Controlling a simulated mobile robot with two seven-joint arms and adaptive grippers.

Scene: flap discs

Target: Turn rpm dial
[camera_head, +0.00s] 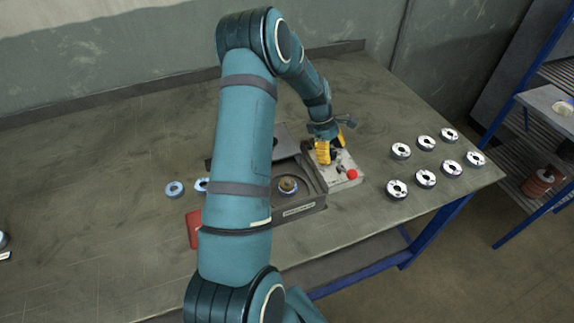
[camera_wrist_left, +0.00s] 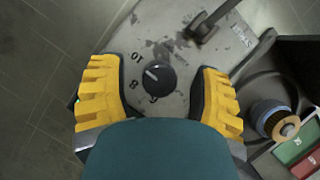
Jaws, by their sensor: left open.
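The rpm dial (camera_wrist_left: 158,76) is a round black knob with a pale pointer line, on a scuffed grey control panel (camera_wrist_left: 180,45). The numbers 10, 8 and 6 show beside it in the left wrist view, and the pointer aims between 10 and 8. My left gripper (camera_wrist_left: 156,88) is open, with one yellow finger on each side of the dial and a gap on both sides. In the head view my left gripper (camera_head: 328,150) is over the grey control box (camera_head: 345,182), and the dial is hidden there. My right gripper is not in view.
A red button (camera_head: 352,174) is on the box's front corner. A black lever (camera_wrist_left: 205,28) rises from the panel near the dial. The machine (camera_head: 302,208) with a disc adjoins the box. Several metal discs (camera_head: 425,179) lie to the right. The table's (camera_head: 110,230) left part is mostly clear.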

